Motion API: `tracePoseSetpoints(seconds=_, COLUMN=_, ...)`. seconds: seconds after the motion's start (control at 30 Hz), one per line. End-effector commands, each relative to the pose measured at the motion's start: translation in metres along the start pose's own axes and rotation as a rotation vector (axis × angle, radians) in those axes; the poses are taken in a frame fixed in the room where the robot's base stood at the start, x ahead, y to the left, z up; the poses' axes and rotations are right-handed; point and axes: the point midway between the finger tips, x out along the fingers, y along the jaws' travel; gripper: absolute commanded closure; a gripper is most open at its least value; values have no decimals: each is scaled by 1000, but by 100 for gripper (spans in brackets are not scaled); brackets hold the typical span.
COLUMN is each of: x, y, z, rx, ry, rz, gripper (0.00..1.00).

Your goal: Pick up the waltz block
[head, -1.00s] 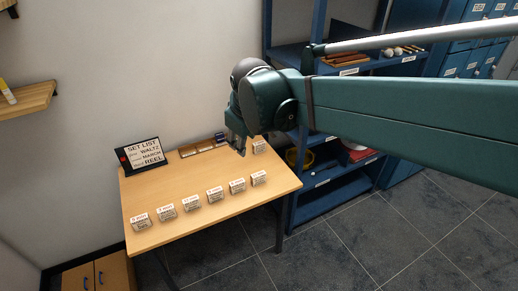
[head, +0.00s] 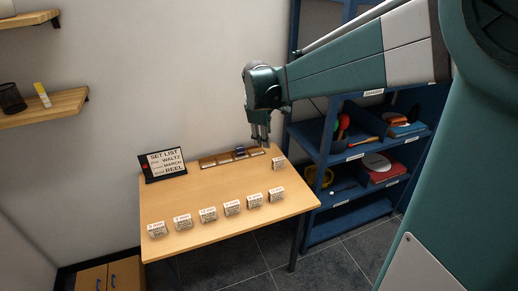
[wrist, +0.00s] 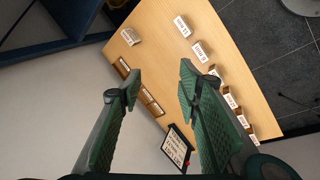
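Several small white labelled blocks (head: 207,215) stand in a row along the front of the wooden table; they also show in the wrist view (wrist: 200,52). One more block (head: 278,164) stands apart at the back right, also in the wrist view (wrist: 130,37). Their print is too small to read, so I cannot tell which is the waltz block. A set list sign (head: 163,164) reads waltz, march, reel. My gripper (head: 260,140) hangs above the table's back right, near the lone block. In the wrist view my gripper (wrist: 160,82) is open, with nothing between its fingers.
Blue shelves (head: 345,155) with assorted objects stand to the right. Wall shelves (head: 45,108) are at left. The table's middle (head: 215,188) is clear.

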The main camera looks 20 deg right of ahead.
Motion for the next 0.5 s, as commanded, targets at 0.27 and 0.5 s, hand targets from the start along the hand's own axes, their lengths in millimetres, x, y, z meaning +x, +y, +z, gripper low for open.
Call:
tracePoseSetpoints(seconds=0.27, x=44, y=35, z=-12, rx=-117, ry=-47, rz=-17, gripper=66)
tracePoseSetpoints(seconds=0.5, x=84, y=61, z=-19, rx=-218, ry=-87, rz=-36, gripper=66)
